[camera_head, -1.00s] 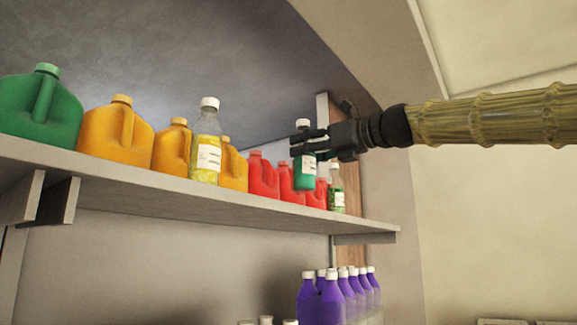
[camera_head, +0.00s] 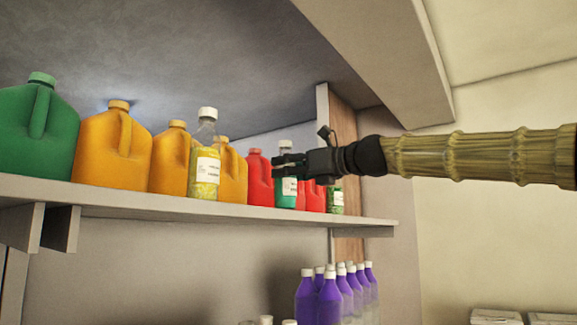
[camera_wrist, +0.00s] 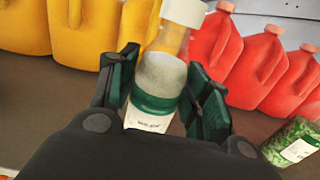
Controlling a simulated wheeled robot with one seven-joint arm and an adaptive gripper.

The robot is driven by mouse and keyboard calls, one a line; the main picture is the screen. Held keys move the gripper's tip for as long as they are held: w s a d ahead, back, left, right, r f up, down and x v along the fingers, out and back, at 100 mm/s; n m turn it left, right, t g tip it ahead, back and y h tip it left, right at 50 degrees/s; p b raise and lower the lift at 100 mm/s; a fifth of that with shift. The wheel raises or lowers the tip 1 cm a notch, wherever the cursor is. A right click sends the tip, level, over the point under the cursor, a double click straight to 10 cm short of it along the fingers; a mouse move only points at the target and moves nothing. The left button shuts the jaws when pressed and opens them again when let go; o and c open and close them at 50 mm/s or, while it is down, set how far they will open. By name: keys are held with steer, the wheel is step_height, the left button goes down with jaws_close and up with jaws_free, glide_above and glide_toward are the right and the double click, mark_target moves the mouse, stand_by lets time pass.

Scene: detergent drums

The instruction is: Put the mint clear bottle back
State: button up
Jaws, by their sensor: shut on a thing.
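The mint clear bottle (camera_head: 286,188) has a white cap, a clear neck, a white label and mint-green contents. It is upright at the upper shelf, in front of the red jugs. My gripper (camera_head: 290,167) is shut around its upper body, coming from the right. In the wrist view the bottle (camera_wrist: 160,82) stands between the two fingers of my gripper (camera_wrist: 165,100). Its base looks level with the shelf top in the head view, but I cannot tell whether it touches.
The shelf (camera_head: 140,202) holds a green jug (camera_head: 35,130), orange jugs (camera_head: 110,150), a yellow clear bottle (camera_head: 205,165) to the left, red jugs (camera_head: 260,180) behind, and a green clear bottle (camera_head: 336,197) to the right. Purple bottles (camera_head: 328,300) stand below.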

steer(key=shift+w+f, duration=0.25)
steer(key=shift+w, duration=0.15)
steer(key=shift+s+a, duration=0.1)
steer(key=shift+s, duration=0.3)
steer(key=o, duration=1.2)
steer(key=shift+w+f, duration=0.1)
steer(key=shift+w, duration=0.15)
steer(key=shift+s, duration=0.15)
